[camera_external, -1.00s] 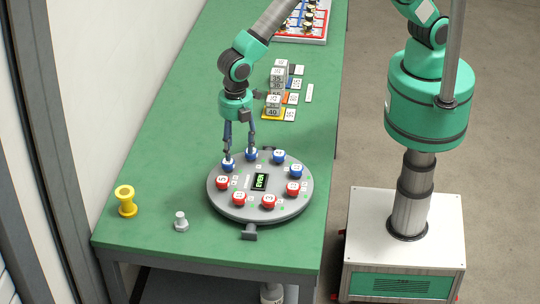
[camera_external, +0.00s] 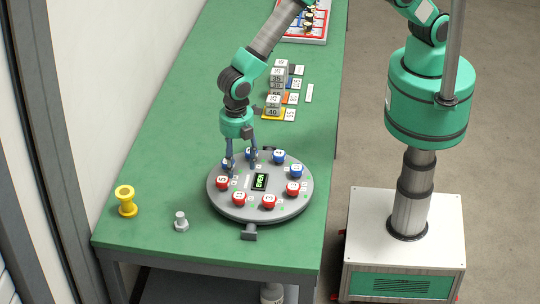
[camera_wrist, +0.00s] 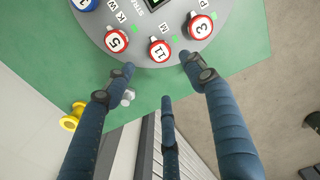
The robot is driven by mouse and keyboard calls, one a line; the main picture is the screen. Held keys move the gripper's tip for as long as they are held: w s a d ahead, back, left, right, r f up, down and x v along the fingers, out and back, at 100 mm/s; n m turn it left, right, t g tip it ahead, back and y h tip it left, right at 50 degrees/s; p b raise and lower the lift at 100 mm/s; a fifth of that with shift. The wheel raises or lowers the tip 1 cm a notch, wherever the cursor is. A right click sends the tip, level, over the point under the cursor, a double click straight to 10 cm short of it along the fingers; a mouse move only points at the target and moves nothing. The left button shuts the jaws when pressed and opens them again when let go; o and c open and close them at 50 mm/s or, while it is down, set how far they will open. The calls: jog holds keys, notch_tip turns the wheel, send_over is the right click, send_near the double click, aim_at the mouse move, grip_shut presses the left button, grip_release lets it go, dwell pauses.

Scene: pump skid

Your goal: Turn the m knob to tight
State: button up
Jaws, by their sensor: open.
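A round grey panel (camera_external: 222,205) lies on the green table with a ring of red and blue numbered knobs around a display reading "EVEN". In the wrist view, a red knob marked 11 (camera_wrist: 160,50) has the letter M beside it. It shows as a red knob (camera_external: 239,198) at the panel's front left in the external view. My gripper (camera_external: 242,168) is open and points down over the panel's back-left part. In the wrist view its fingers (camera_wrist: 157,66) are spread and empty, just below the 11 knob. I cannot tell their height above the panel.
Beside the 11 knob are red knobs marked 5 (camera_wrist: 116,41) and 3 (camera_wrist: 200,27). A yellow spool (camera_external: 126,201) and a grey bolt (camera_external: 181,222) stand left of the panel. Number blocks (camera_external: 275,104) stand behind it.

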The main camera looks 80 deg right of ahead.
aim_at(239, 195)
notch_tip(239, 195, down, 12)
jog(key=shift+f+p, duration=0.1)
jog(key=shift+p, duration=0.4)
dwell(0.3)
jog(key=shift+c, duration=0.5)
jog(key=c, duration=1)
